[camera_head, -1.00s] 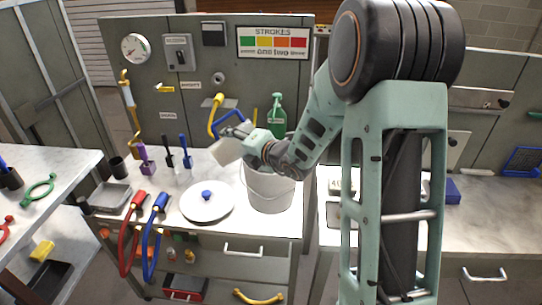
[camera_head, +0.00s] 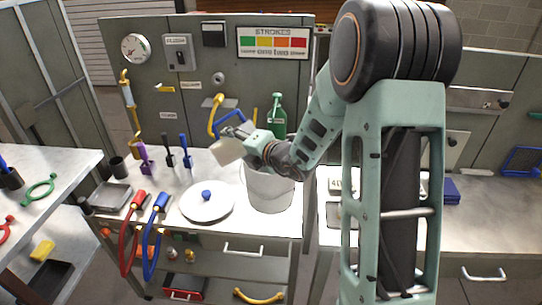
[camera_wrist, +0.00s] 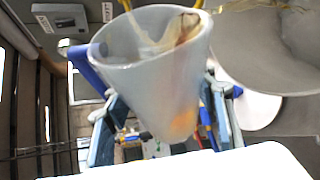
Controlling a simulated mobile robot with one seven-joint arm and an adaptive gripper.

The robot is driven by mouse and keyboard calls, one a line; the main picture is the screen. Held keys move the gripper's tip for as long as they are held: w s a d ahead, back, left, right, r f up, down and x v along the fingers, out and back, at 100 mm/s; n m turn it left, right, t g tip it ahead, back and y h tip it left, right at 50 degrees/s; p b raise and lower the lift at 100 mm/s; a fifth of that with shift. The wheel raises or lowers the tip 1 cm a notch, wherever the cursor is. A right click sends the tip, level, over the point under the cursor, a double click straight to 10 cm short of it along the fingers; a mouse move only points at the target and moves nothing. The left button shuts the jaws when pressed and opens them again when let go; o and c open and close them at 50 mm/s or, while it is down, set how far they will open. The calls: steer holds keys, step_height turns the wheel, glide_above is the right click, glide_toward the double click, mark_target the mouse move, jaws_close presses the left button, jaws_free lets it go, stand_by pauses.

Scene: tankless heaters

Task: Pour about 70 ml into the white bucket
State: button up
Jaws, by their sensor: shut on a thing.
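My gripper (camera_head: 248,140) is shut on a whitish translucent cup (camera_head: 228,150), held tilted above the bucket's left rim. In the wrist view the cup (camera_wrist: 155,75) sits between both fingers, with a brownish-orange streak inside near its lip and an orange patch lower down. The bucket's pale wall (camera_wrist: 275,60) shows to the right there. Thin yellowish strands lie near the bucket; I cannot tell whether they are liquid. The liquid level inside the bucket is hidden.
A white round lid with a blue knob (camera_head: 207,200) lies left of the bucket. A green bottle (camera_head: 277,118) stands behind it. Red (camera_head: 128,228) and blue (camera_head: 154,235) hoses hang at the bench's front left. Dark, blue and purple tools stand at the back left.

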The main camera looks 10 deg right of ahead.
stand_by(0.8)
steer(key=shift+w+a+n+b, duration=0.15)
steer(key=shift+n+b, duration=0.15)
steer(key=shift+b, duration=0.35)
steer(key=shift+f+n+h+b, duration=0.4)
steer(key=shift+f+b, duration=0.35)
steer(key=shift+b, duration=0.5)
steer(key=shift+f+n+b, duration=0.15)
steer(key=shift+n+b, duration=0.15)
steer(key=shift+b, duration=0.5)
steer(key=shift+r+h+b, duration=0.25)
steer(key=shift+h+b, duration=0.05)
steer(key=shift+h, duration=0.1)
steer(key=shift+d+r+n, duration=0.2)
steer(key=shift+r+n, duration=0.05)
steer(key=shift+n, duration=0.05)
steer(key=shift+f+b, duration=0.1)
steer(key=shift+b, duration=0.2)
steer(key=shift+b, duration=0.35)
